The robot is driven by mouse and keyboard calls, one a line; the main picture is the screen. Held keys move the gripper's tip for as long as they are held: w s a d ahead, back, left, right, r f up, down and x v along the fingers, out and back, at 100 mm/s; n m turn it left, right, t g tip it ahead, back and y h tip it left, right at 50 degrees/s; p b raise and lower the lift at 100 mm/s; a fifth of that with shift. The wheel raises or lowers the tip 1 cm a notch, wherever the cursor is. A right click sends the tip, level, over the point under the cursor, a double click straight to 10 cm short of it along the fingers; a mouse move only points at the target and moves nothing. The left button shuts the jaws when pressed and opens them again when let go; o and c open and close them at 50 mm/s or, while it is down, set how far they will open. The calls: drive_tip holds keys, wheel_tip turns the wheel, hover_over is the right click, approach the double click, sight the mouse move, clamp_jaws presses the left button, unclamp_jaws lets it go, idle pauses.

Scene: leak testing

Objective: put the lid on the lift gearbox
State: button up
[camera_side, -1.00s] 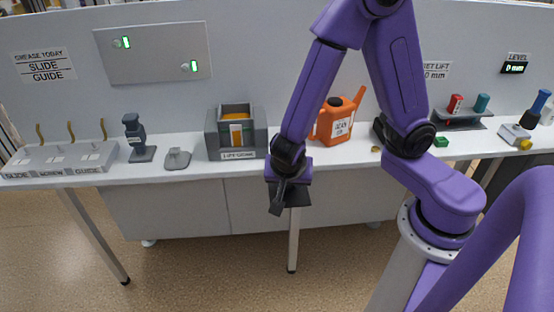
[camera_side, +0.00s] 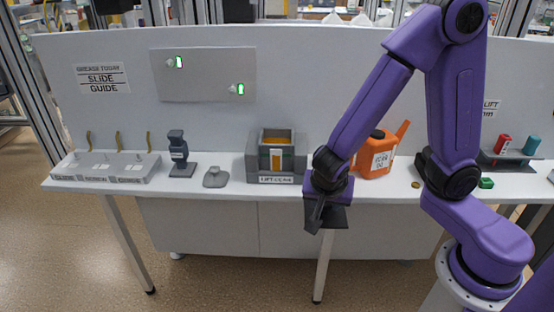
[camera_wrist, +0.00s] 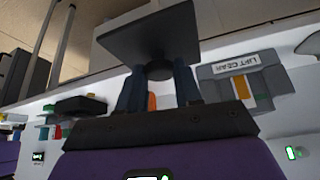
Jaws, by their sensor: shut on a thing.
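The lift gearbox (camera_side: 276,158) is a grey housing on the bench with an open top and orange inside. It also shows in the wrist view (camera_wrist: 281,77), to the right of my fingers. My gripper (camera_side: 318,212) is in front of the bench's front edge, to the right of the gearbox. In the wrist view my gripper (camera_wrist: 160,80) is shut on the knob of the lid (camera_wrist: 150,32), a dark flat plate. The lid (camera_side: 336,219) is clear of the gearbox, and my gripper partly hides it in the side view.
An orange oil can (camera_side: 377,158) stands on the bench behind my arm. Left of the gearbox are a small grey part (camera_side: 215,178), a dark stand (camera_side: 179,155) and a grey rack (camera_side: 105,170) with several levers. Bench space right before the gearbox is narrow.

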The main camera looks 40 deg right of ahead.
wheel_tip(320, 180, up, 14)
drive_tip(key=shift+f, duration=0.15)
idle(0.7)
drive_tip(key=w+d, duration=0.3)
drive_tip(key=w, duration=0.9)
drive_tip(key=w+d+r, duration=0.1)
drive_tip(key=w+d, duration=0.2)
drive_tip(key=w, duration=0.8)
drive_tip(key=shift+w+d+r, duration=0.25)
drive_tip(key=shift+w+d, duration=0.15)
drive_tip(key=shift+f, duration=2.95)
drive_tip(key=shift+f, duration=0.85)
